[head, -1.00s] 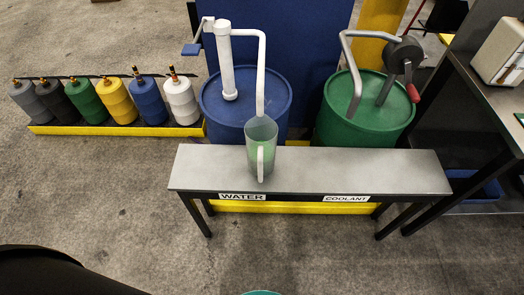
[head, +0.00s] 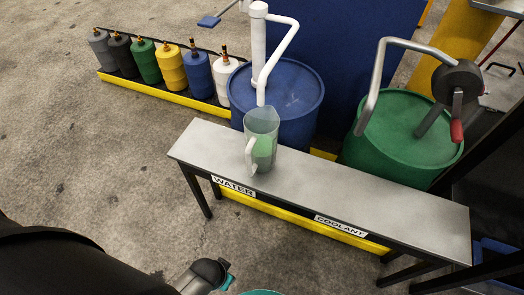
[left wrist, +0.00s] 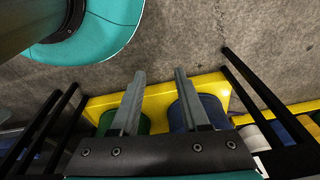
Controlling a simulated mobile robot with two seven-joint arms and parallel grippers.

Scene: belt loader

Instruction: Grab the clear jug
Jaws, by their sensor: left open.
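The clear jug (head: 264,133) stands upright on the narrow grey bench (head: 340,180), near the end marked WATER. Its handle faces left and front, and something greenish shows through its wall. The white spout of the blue drum (head: 290,95) ends just above the jug's mouth. My left gripper (left wrist: 159,74) is open and empty in the left wrist view, with its two fingers apart. The jug cannot be made out in that view. In the head view a piece of my own arm shows at the bottom edge, well short of the bench. My right gripper is not in view.
A green drum (head: 400,135) with a crank pump stands behind the bench's COOLANT end. Several coloured bottles stand in a yellow-edged rack (head: 165,90) at the upper left. The bench top right of the jug is clear. Open floor (head: 100,170) lies to the left.

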